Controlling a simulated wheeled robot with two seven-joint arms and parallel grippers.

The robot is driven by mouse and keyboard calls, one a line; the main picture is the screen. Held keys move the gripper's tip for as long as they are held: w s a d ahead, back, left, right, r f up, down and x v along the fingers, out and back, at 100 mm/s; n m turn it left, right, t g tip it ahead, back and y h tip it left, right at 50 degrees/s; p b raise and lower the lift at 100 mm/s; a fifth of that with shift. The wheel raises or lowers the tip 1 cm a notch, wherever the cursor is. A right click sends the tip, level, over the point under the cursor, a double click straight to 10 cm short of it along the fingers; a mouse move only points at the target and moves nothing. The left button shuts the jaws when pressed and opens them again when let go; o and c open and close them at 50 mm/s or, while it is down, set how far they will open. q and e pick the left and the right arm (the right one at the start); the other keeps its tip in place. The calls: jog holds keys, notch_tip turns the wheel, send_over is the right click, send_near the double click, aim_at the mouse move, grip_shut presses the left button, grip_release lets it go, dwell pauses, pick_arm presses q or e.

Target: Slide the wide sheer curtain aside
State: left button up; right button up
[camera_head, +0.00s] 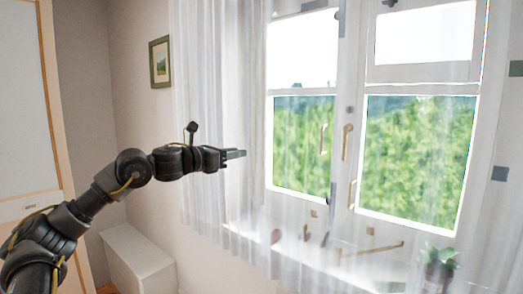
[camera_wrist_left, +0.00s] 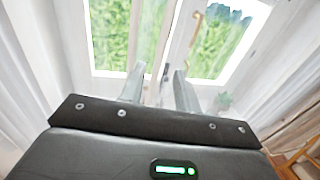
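The wide sheer curtain (camera_head: 215,80) is white and see-through. It hangs in front of the window (camera_head: 350,130), with denser folds on the left and a thinner spread across the panes. In the left wrist view, pale curtain folds (camera_wrist_left: 28,75) show at the left side. My left gripper (camera_head: 242,154) reaches in from the left and points right, its tips in front of the folds near the window's left edge. In the left wrist view its two fingers (camera_wrist_left: 158,88) are apart. I cannot tell whether they touch the cloth. My right gripper is out of view.
A potted plant (camera_head: 438,262) and small items are on the sill behind the curtain. A low white cabinet (camera_head: 138,258) stands at the lower left beside my arm. A framed picture (camera_head: 160,62) hangs on the left wall. A wooden-framed door or wardrobe (camera_head: 28,110) is at far left.

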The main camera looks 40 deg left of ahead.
aim_at(262, 148)
pick_arm(q)
jog(key=shift+w+d+p, duration=0.35)
jog(key=shift+w+p, duration=0.7)
jog(key=shift+w, duration=0.75)
jog(key=shift+w+d+p, duration=0.3)
jog(key=shift+w+p, duration=0.75)
jog(key=shift+w, duration=0.75)
jog(key=shift+w+d+p, duration=0.35)
jog(key=shift+w+p, duration=0.7)
jog(key=shift+w, duration=0.75)
grip_shut()
